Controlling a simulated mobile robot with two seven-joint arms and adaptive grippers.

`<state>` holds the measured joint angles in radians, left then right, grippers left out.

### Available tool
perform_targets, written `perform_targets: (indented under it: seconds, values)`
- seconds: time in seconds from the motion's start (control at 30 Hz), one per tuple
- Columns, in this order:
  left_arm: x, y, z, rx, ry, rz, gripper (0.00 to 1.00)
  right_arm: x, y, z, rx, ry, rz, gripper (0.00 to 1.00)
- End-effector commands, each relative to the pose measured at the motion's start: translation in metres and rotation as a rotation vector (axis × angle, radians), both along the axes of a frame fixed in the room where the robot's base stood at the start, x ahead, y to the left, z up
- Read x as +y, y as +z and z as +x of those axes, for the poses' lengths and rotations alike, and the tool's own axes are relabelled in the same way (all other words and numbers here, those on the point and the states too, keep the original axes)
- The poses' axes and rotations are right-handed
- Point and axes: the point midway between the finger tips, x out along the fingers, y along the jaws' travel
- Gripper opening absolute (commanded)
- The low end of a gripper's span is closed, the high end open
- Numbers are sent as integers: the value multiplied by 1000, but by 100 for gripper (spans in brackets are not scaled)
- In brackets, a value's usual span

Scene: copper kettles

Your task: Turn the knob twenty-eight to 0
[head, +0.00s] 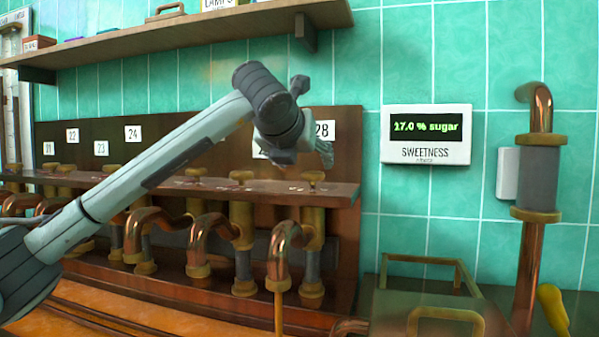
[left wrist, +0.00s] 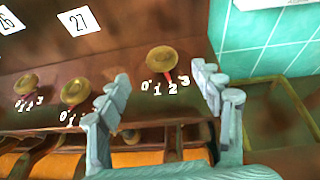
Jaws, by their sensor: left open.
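Knob twenty-eight (head: 313,177) is a round brass knob at the right end of the wooden shelf in the head view, below the number plate 28 (head: 323,130). In the left wrist view the knob (left wrist: 162,60) lies between and beyond the spread fingers, apart from them. White digits 0 to 3 curve in front of it, and its red pointer (left wrist: 168,76) appears to point at the 2. My left gripper (head: 322,153) is above the knob; in the left wrist view it is open (left wrist: 160,78) and empty. My right gripper is out of view.
Other brass knobs (left wrist: 75,92) stand to the left along the shelf. Copper pipes (head: 283,250) run below it. A display (head: 426,135) on the tiled wall reads 17.0 % sugar. An upper shelf (head: 190,30) hangs above my arm.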

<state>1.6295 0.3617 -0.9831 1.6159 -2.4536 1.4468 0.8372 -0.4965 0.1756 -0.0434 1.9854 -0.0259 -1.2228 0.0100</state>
Motion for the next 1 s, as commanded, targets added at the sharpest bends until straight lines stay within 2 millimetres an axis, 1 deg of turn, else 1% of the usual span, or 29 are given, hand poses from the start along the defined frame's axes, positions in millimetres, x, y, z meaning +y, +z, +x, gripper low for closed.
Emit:
perform_targets:
  seconds: [0.13,0.4,0.5,0.6,0.9,0.93,1.0]
  values:
    - [-3,-3,9,0,0,3,66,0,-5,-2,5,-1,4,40]
    - [-10,-19,48,1,1,3,66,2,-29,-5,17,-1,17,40]
    - [-13,-23,60,0,0,2,66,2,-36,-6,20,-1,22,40]
    - [-14,-27,67,0,-1,2,66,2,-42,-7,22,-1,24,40]
    - [-15,-30,70,-2,-1,3,66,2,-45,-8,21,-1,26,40]
    - [-15,-30,70,-2,-1,3,65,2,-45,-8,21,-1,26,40]
    - [-15,-29,70,-2,-1,3,56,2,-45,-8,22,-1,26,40]
